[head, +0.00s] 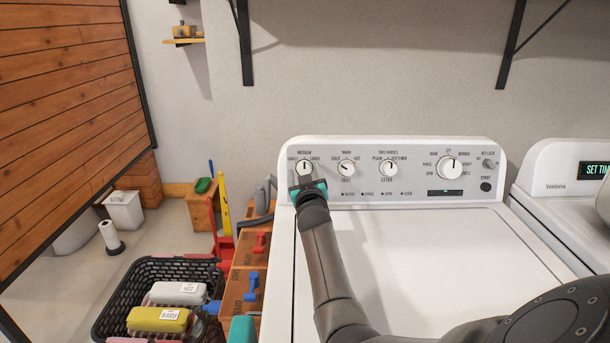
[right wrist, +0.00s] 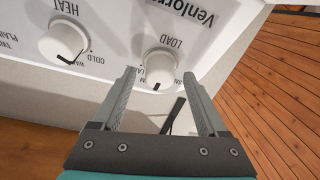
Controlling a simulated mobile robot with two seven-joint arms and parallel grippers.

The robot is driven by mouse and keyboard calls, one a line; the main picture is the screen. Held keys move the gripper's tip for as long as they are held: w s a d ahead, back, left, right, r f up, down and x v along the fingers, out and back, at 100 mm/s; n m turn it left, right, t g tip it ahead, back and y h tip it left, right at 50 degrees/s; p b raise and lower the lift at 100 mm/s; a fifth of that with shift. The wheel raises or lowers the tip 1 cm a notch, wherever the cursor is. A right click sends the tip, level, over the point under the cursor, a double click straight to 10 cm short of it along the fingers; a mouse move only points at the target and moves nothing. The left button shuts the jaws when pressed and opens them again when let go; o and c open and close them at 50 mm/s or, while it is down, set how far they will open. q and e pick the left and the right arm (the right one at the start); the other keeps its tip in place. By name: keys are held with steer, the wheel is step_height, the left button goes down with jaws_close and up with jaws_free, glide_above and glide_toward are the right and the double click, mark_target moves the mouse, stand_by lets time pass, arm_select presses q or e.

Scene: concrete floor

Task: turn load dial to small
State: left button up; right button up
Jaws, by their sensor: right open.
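The load dial (head: 304,168) is a white round knob at the far left of the washer's control panel (head: 430,163). Its dark pointer mark points up towards the label that reads medium in the head view. In the right wrist view the load dial (right wrist: 160,68) appears upside down, with LOAD printed beside it. My right gripper (head: 307,186) is just below the dial in the head view, with its arm reaching over the washer lid. In the right wrist view the gripper (right wrist: 159,74) is open, its fingertips on either side of the dial; contact cannot be told.
The heat dial (head: 346,168) sits right of the load dial, with further dials beyond. The washer lid (head: 450,240) is bare apart from my arm. A black basket (head: 135,270) with packages and wooden boxes (head: 250,250) stand left of the washer. A second machine (head: 560,185) stands right.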

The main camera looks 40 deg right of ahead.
steer(key=shift+c, duration=0.3)
jaws_close()
stand_by(0.4)
